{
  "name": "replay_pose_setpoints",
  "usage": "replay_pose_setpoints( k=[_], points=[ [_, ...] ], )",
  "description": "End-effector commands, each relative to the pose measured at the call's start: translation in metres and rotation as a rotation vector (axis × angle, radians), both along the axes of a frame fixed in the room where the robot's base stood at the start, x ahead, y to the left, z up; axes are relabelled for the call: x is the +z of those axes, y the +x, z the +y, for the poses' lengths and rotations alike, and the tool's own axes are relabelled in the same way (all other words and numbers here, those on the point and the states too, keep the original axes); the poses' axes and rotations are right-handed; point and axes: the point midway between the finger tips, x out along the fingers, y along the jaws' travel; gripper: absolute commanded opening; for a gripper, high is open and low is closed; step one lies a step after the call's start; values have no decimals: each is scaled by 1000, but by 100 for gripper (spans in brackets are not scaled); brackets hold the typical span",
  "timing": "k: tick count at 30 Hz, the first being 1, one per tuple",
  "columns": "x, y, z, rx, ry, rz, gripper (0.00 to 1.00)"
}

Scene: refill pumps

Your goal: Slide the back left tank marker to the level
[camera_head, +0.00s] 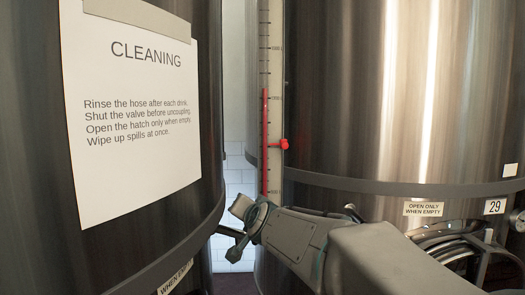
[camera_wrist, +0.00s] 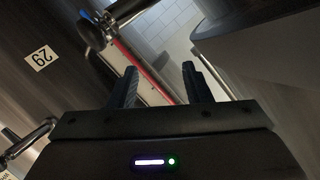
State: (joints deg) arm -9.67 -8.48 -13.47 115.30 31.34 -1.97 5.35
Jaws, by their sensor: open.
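A tall level gauge (camera_head: 277,70) with a printed scale stands at the left side of the dark tank numbered 29 (camera_head: 380,110). Its red column (camera_head: 265,130) ends at the top well above the red marker (camera_head: 284,144), which sits on the gauge's right edge. My gripper (camera_wrist: 158,67) is open and empty in the wrist view. The gauge's red column (camera_wrist: 140,68) runs slanting behind and between its fingers, and I cannot make out the marker there. In the head view my arm is below the marker, apart from it; the fingers are hard to make out.
A near tank (camera_head: 30,150) with a cleaning notice (camera_head: 135,110) fills the left, leaving a narrow gap with white tiles (camera_head: 236,180) behind. Hoses and pipes (camera_head: 460,240) lie at lower right. A dark pipe fitting (camera_wrist: 92,32) is close beyond my left finger in the wrist view.

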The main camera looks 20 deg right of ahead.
Motion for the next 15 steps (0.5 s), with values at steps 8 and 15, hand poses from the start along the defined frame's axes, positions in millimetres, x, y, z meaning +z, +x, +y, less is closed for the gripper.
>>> replay_pose_setpoints(
  k=[8,15],
  points=[
    [78,62,-74,-377,135,-414,44],
    [101,67,-98,-517,170,-560,44]
  ],
)
